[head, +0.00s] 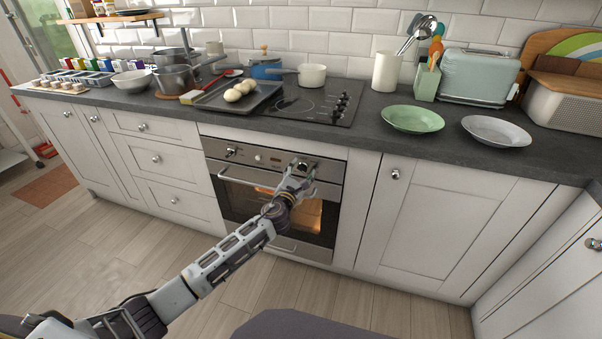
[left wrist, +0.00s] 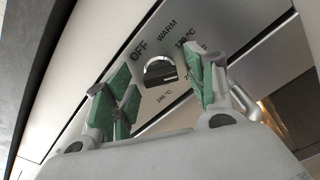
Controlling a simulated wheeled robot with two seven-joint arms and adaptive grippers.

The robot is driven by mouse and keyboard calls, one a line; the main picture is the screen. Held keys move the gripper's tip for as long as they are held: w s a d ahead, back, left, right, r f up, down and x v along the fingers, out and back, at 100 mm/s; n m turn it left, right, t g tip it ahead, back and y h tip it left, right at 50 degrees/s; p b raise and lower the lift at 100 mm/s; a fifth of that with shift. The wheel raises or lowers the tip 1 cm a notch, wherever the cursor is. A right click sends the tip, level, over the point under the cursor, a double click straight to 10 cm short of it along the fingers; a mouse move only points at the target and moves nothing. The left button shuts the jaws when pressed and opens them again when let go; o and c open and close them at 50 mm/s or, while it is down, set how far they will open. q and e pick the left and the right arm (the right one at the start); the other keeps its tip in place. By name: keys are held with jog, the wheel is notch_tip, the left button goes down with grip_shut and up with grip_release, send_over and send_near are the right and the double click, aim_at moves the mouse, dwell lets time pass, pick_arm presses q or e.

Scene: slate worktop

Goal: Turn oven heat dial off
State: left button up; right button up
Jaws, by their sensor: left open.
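The oven (head: 235,193) is built in below the hob, with a steel control panel (head: 262,158) across its top. In the left wrist view the heat dial (left wrist: 160,74) is a dark knob in a round metal ring, with OFF, WARM and temperature marks around it. My left gripper (head: 302,170) is at the right part of the panel, in front of the dial. In the left wrist view its green-padded fingers (left wrist: 163,92) are apart, one on each side of the dial; I cannot tell whether they touch it. My right gripper is not in view.
The oven door handle (head: 245,183) runs just below the panel. The worktop (head: 360,130) above holds a hob (head: 305,104), a tray with pale buns (head: 240,90) and a green plate (head: 412,119). The floor in front is clear.

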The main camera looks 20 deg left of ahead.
pick_arm(q)
jog(key=shift+w, duration=0.15)
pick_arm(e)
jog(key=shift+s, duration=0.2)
pick_arm(q)
jog(key=shift+c, duration=0.2)
jog(key=c, duration=1)
